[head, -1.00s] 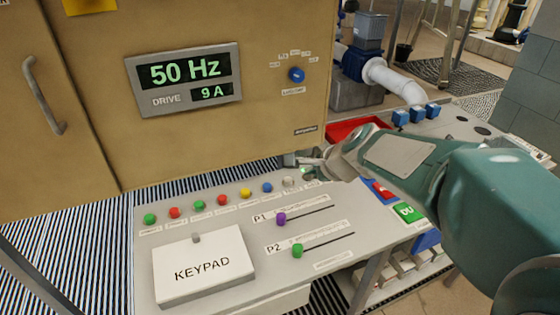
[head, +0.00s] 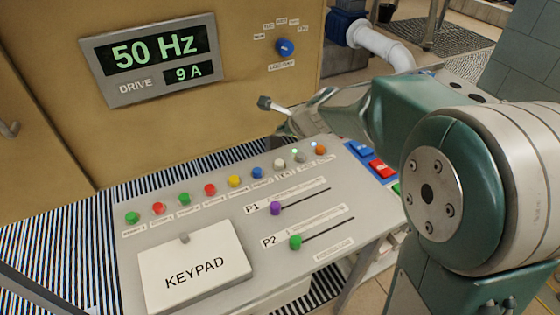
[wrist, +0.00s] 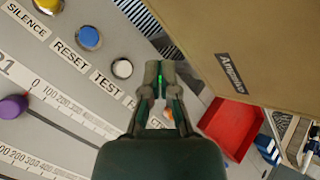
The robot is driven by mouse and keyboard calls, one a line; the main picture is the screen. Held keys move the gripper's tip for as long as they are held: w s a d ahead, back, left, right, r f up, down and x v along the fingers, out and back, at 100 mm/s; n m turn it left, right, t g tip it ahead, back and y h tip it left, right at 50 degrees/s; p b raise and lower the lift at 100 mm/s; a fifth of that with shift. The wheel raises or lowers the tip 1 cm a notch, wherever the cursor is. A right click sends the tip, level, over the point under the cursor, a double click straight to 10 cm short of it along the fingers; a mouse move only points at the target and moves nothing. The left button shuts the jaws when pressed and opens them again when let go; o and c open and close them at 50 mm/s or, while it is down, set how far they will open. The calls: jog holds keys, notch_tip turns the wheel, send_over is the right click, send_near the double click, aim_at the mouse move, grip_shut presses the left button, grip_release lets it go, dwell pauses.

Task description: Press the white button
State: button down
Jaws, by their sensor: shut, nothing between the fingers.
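The white button (head: 280,164) sits near the right end of the row of round buttons on the grey console, right of the blue button (head: 257,172). In the wrist view the white button (wrist: 122,68) is left of my fingertips, beside the label TEST. My gripper (head: 266,103) is shut and empty in the head view, raised above the console's back edge in front of the cabinet. Its fingers (wrist: 161,74) are together in the wrist view. They appear apart from the white button, and nothing covers it.
The tan cabinet (head: 210,115) stands close behind the console, and its corner is near my fingers in the wrist view. A red tray (wrist: 232,125) lies to the right there. A keypad cover (head: 195,265) and the purple slider knob (head: 275,208) stand on the console's front part.

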aim_at(281, 163)
notch_tip(281, 163, down, 8)
jog(key=shift+r, duration=0.15)
jog(key=shift+a+f, duration=0.15)
jog(key=shift+f, duration=0.05)
dwell(0.4)
dwell(1.0)
jog(key=shift+f, duration=0.3)
jog(key=shift+f, duration=0.5)
dwell(0.7)
jog(key=shift+r, duration=0.9)
jog(key=shift+r, duration=0.1)
